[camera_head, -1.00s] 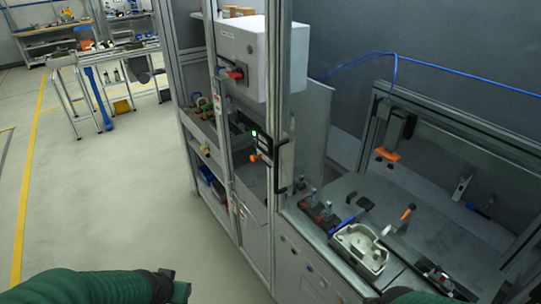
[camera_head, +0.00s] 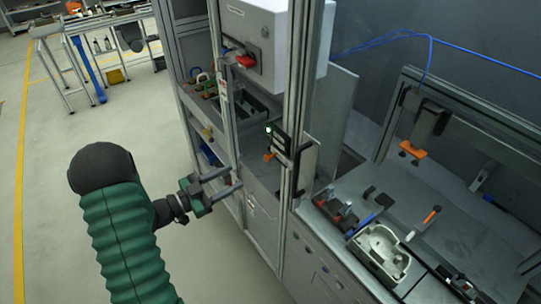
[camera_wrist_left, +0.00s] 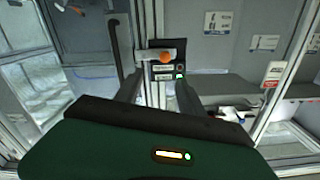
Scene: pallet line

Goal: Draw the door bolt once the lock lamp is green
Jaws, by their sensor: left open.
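The door lock (camera_head: 279,140) is a dark unit on the aluminium door post, with a small lit lamp (camera_head: 268,129); the lamp is green in the left wrist view (camera_wrist_left: 180,76). The bolt's orange knob (camera_head: 269,156) sits just below the lamp, and it shows in the left wrist view (camera_wrist_left: 165,57) at the end of a pale bar. My left gripper (camera_head: 234,178) is open and empty, left of and a little below the knob, apart from it. In the left wrist view the knob lies beyond the fingers. My right gripper is out of view.
A grey switch box (camera_head: 255,40) with a red handle hangs above the lock. A black door handle (camera_head: 299,165) stands right of it. A bench with a pale tray (camera_head: 379,252) lies at the right.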

